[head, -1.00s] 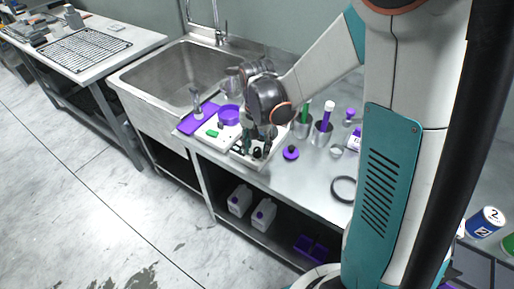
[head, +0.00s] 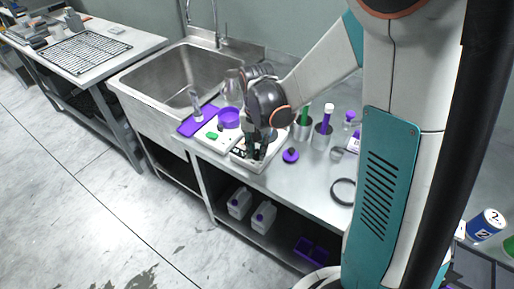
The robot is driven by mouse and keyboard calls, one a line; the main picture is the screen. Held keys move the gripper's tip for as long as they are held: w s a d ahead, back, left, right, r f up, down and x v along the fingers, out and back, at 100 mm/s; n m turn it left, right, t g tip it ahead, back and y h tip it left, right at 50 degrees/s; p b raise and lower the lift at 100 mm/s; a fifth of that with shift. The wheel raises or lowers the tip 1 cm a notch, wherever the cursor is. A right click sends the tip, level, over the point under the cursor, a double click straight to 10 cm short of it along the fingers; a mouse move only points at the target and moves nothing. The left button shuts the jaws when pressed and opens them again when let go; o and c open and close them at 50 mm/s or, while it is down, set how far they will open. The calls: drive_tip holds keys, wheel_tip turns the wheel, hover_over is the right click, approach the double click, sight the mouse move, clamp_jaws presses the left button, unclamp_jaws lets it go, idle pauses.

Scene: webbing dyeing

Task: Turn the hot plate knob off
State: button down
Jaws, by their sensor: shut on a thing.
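The hot plate (head: 272,158) is a pale, low unit on the steel bench, beside the sink. My gripper (head: 257,154) is over its front panel, fingers pointing down. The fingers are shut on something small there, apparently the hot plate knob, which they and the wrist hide. I cannot read the knob's setting.
A purple-black round object (head: 290,155) and metal cups (head: 321,137) stand to the right. A black ring (head: 343,191) lies near the bench's front edge.

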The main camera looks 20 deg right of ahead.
sight(257, 151)
drive_tip(key=n, duration=0.5)
drive_tip(key=shift+s+n, duration=0.1)
drive_tip(key=shift+n, duration=0.3)
drive_tip(key=n, duration=0.5)
drive_tip(key=shift+n, duration=0.3)
drive_tip(key=c, duration=1.4)
unclamp_jaws()
wheel_tip(257, 151, up, 12)
drive_tip(key=shift+f, duration=0.1)
